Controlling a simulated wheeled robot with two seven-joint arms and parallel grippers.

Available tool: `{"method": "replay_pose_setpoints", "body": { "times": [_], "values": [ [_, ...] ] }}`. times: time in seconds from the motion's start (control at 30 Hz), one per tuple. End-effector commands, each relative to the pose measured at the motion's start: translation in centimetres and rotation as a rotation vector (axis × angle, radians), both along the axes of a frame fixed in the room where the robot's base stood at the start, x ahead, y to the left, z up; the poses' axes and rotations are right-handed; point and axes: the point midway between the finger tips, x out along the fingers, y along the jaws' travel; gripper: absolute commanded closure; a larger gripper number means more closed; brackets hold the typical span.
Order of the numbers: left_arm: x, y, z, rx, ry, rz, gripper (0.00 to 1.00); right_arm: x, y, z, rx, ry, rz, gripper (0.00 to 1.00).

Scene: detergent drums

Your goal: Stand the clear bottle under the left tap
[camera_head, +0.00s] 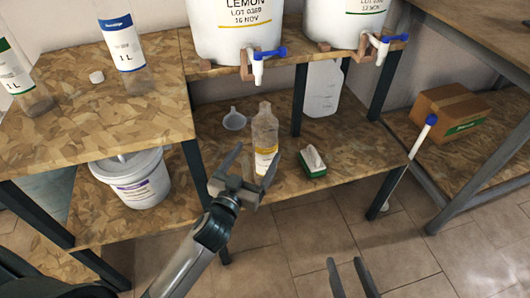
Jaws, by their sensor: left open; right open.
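A clear bottle (265,132) with a yellow-orange label stands upright and open-topped on the lower shelf. In the picture it is below the left tap (258,67), a white tap with a blue handle on the LEMON drum (235,30). I cannot tell whether its mouth is directly under the spout. My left gripper (254,157) is open in front of the bottle's lower part, one finger overlapping the label. I cannot tell whether it touches. My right gripper (348,266) is open and empty at the bottom edge, over the floor.
A funnel (234,120) and a green tissue box (313,162) flank the bottle. A white jug (322,90) is behind. A white bucket (136,180) is left. A second tap (383,50) is right.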

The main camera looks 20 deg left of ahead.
Motion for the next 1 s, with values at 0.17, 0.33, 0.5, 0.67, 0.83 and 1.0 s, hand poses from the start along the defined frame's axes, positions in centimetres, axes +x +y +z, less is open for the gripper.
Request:
{"method": "replay_pose_setpoints", "body": {
  "times": [0.17,0.33,0.5,0.67,0.83,1.0],
  "values": [
    [2.9,-0.2,0.0,0.002,-0.002,0.000,0.21,0.3,0.2,0.7,0.013,-0.044,-0.002,0.56],
    [4.6,-0.5,0.0,0.001,0.000,0.000,0.21,0.4,0.3,1.4,0.024,-0.081,-0.002,0.56],
    [5.2,-0.5,0.0,0.000,0.000,0.000,0.21,0.4,0.5,1.8,0.029,-0.096,-0.001,0.56],
    [5.2,-0.5,0.0,0.000,0.000,0.000,0.21,0.4,0.6,1.7,0.029,-0.096,0.000,0.56],
    [5.3,-0.5,-0.1,0.000,0.000,0.000,0.21,0.4,0.6,1.7,0.029,-0.095,0.000,0.56],
    [6.5,-0.7,-0.4,0.001,0.000,0.000,0.21,0.5,0.8,2.3,0.040,-0.139,0.001,0.56]
  ]
}}
